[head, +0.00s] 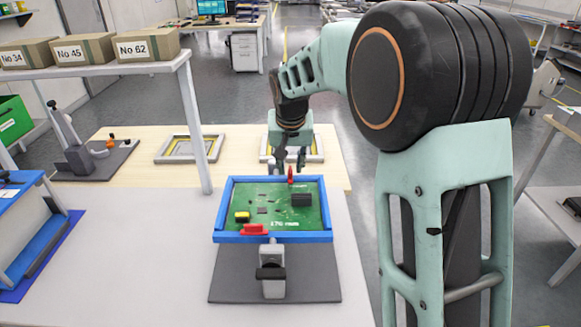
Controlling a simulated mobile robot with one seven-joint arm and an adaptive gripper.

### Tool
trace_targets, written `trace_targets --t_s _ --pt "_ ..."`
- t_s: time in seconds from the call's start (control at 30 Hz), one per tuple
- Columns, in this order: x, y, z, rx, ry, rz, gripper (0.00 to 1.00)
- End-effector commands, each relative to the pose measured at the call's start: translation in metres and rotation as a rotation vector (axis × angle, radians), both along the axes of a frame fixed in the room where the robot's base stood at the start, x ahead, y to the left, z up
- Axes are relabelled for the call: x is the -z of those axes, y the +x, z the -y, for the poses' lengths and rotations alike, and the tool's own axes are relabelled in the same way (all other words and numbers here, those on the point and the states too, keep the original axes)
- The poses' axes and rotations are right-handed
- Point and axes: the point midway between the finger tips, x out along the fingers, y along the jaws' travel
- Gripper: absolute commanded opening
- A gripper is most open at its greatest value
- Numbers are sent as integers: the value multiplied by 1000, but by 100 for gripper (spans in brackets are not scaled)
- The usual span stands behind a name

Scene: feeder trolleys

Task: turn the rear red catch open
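A green circuit board (275,215) sits in a blue frame (225,238) on a stand. The rear red catch (291,175) is at the back edge of the frame, right of its middle. It looks narrow from here, running front to back or upright; I cannot tell which. The front red catch (255,230) lies lengthwise along the front edge and overlaps the board. My gripper (290,163) points down just above and behind the rear catch. Its fingers look apart, with a gap between them. Whether a finger touches the catch is unclear.
The stand has a grey base plate (320,288) and a front clamp (271,270). Two flat frames (190,148) lie on the wooden table behind. A shelf with boxes (148,46) is at the left.

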Motion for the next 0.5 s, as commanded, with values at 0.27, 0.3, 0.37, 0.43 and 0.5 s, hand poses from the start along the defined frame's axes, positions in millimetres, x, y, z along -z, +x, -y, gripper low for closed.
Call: trace_targets --t_s 0.27,0.3,0.37,0.43,0.5 --pt "12 6 0 0 0 1 24" --pt "12 6 0 0 0 2 24" --pt "12 6 0 0 0 2 24" --pt "12 6 0 0 0 2 24" --pt "12 6 0 0 0 2 17"
